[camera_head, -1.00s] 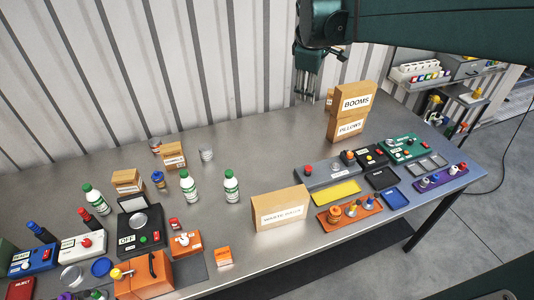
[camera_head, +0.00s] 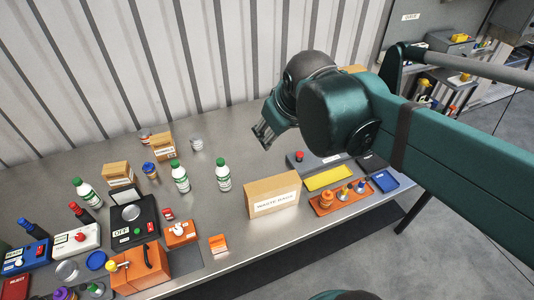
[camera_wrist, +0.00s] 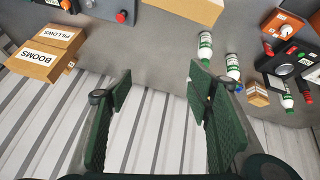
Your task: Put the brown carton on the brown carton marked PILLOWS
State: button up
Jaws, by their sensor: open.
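The brown carton marked PILLOWS (camera_wrist: 55,33) and the brown carton marked BOOMS (camera_wrist: 42,62) are at the left of the wrist view, with BOOMS stacked on PILLOWS. My arm mostly hides them in the head view; a bit of brown carton (camera_head: 355,69) shows behind it. Another brown carton, marked WASTE BAGS (camera_head: 272,194), stands on the bench front in the head view; its edge also shows at the top of the wrist view (camera_wrist: 190,8). My gripper (camera_head: 263,136) is open and empty above the back of the bench; its fingers (camera_wrist: 162,88) are spread in the wrist view.
Two small brown cartons (camera_head: 117,174) (camera_head: 163,147) and white green-capped bottles (camera_head: 222,175) stand to the left. A yellow tray (camera_head: 328,177) and an orange rack (camera_head: 342,195) lie right of WASTE BAGS. The corrugated wall (camera_head: 180,60) bounds the back. Bare bench lies below my gripper.

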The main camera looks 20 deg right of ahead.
jog(key=s+a+f+m, duration=0.2)
jog(key=s+a+f, duration=0.2)
jog(key=s, duration=0.2)
jog(key=shift+s+a+f+m+t+y, duration=0.15)
jog(key=shift+s+f+m+t+y, duration=0.15)
jog(key=shift+f+t+y, duration=0.1)
